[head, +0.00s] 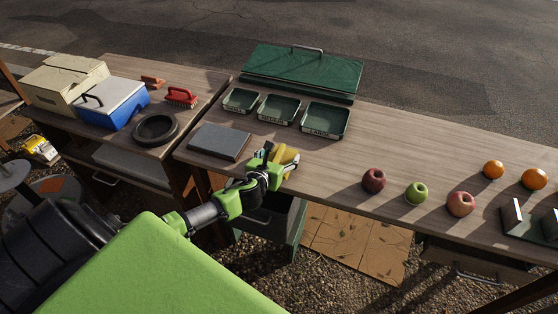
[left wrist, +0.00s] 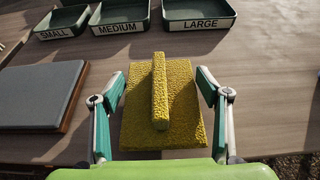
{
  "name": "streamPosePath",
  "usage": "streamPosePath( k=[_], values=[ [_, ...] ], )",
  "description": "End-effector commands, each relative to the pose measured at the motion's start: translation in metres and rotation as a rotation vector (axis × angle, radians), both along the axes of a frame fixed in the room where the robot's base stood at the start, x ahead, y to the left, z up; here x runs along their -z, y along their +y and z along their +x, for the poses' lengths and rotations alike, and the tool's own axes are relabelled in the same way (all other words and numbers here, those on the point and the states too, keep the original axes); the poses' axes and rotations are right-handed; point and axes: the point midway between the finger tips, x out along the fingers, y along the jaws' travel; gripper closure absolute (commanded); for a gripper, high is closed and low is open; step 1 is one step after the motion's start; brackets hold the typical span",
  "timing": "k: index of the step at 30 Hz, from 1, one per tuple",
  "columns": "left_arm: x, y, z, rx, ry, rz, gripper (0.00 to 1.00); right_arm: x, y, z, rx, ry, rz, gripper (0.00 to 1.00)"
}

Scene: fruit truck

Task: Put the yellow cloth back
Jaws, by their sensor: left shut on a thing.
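The yellow cloth (left wrist: 186,98) is a rough, flat square pad with a raised ridge along its middle in the left wrist view. It sits between the two fingers of my left gripper (left wrist: 162,84), which is shut on it. In the head view the yellow cloth (head: 289,154) shows at the tip of my left gripper (head: 280,159), over the front edge area of the wooden table (head: 400,130), right of the grey pad. Whether the cloth touches the table is hard to tell. My right gripper is not in view.
Trays labelled SMALL (left wrist: 62,22), MEDIUM (left wrist: 119,15) and LARGE (left wrist: 198,10) stand behind the cloth. A grey pad (head: 219,141) lies to its left. Apples and oranges stand at right.

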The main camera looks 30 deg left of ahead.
Motion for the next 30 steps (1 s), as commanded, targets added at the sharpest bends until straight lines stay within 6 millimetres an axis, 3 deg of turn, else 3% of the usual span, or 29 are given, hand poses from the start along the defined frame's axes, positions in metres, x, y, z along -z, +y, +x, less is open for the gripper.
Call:
streamPosePath(
  k=[1, 3, 14, 15, 17, 30],
  values=[
    [0.0119, -0.0002, -0.0014, -0.003, 0.005, -0.002, 0.53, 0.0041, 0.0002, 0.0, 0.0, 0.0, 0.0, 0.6],
    [0.0173, -0.0002, -0.0014, -0.001, 0.003, -0.001, 0.53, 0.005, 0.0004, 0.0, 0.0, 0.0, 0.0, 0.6],
    [0.021, 0.0001, -0.0016, 0.0, 0.003, -0.001, 0.53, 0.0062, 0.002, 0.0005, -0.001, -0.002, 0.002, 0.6],
    [0.021, 0.0002, -0.0017, -0.001, 0.003, 0.0, 0.26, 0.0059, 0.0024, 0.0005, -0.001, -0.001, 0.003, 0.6],
    [0.0206, 0.0002, -0.0017, -0.001, 0.003, 0.0, 0.15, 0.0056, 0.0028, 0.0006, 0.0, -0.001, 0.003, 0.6],
    [0.0173, -0.0007, -0.0055, 0.0, 0.003, 0.0, 0.15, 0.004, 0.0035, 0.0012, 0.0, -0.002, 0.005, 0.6]
  ],
)
